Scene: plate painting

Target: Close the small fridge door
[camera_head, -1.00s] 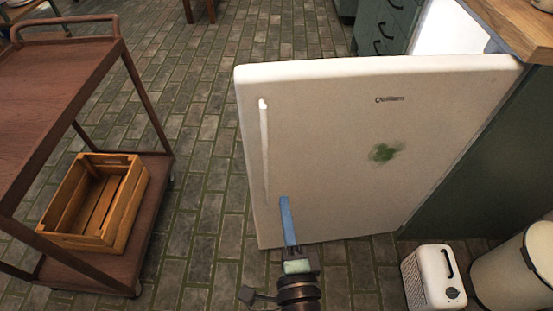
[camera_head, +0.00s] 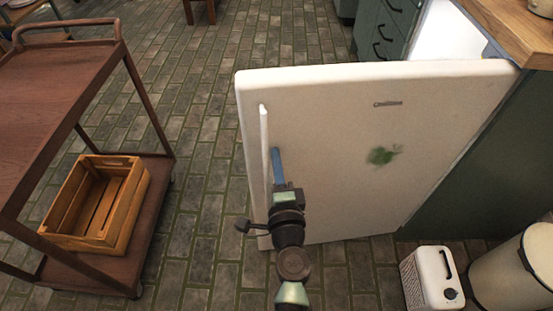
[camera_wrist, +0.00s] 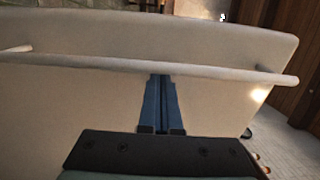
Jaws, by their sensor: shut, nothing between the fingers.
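The small fridge door (camera_head: 330,110) is white and stands wide open, its outer face with a green smudge turned toward me. Its long vertical handle (camera_head: 264,150) is near the door's free left edge. My gripper (camera_head: 277,152) is shut and empty, with its blue fingers at the door's face just right of the handle. In the wrist view the handle (camera_wrist: 220,72) runs across the picture, and the blue fingertips (camera_wrist: 161,80) reach up to it. I cannot tell whether they touch the handle or the door.
A brown trolley (camera_head: 150,200) with a wooden crate (camera_head: 75,205) stands on the left. A white box-shaped appliance (camera_head: 430,280) and a cream bin (camera_head: 505,275) stand at the lower right. Green cabinets with a wooden counter (camera_head: 515,30) are on the right. The tiled floor left of the door is clear.

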